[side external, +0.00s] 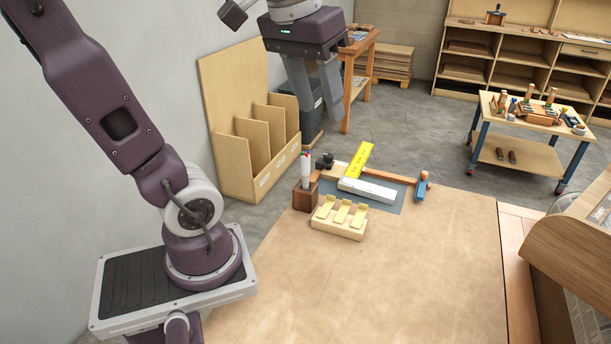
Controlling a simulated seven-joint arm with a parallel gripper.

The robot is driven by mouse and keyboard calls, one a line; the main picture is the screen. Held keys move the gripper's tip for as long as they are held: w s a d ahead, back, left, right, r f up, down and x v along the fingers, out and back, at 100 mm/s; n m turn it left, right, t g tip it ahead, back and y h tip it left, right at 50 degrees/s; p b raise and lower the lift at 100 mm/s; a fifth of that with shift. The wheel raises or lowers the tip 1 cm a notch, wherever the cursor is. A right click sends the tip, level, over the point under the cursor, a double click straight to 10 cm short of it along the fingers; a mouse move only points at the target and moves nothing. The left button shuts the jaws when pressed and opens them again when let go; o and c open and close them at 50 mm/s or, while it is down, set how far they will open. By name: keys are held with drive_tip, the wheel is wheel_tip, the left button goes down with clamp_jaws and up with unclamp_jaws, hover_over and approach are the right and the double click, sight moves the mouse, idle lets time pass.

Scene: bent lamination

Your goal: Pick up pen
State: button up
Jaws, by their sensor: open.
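A dark brown wooden holder (305,198) stands near the table's back left edge. White pens (306,170) with small coloured tips, red and blue-green among them, stand upright in it, close together; I cannot tell how many. My gripper (322,128) hangs above and slightly right of the holder in the picture, pointing down. Its two grey fingers are apart with nothing visible between them. The gripper is clear of the pens.
Beside the holder are a small black object (325,161), a yellow ruler (358,163), a white block (367,190) on a grey mat (391,206), and a blue-and-wood tool (421,187). A pale wooden rack (339,219) sits in front. The table's (375,290) front is clear.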

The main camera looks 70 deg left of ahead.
drive_tip(key=w+a+n+g, duration=0.2)
drive_tip(key=w+a+n, duration=0.2)
drive_tip(key=a, duration=0.5)
drive_tip(key=n+g+h, duration=0.1)
drive_tip(key=n+g, duration=0.1)
drive_tip(key=n, duration=0.1)
approach(305, 175)
drive_tip(key=shift+t, duration=0.3)
drive_tip(key=f, duration=0.9)
drive_tip(key=shift+a+f, duration=0.3)
drive_tip(key=shift+f, duration=0.1)
clamp_jaws()
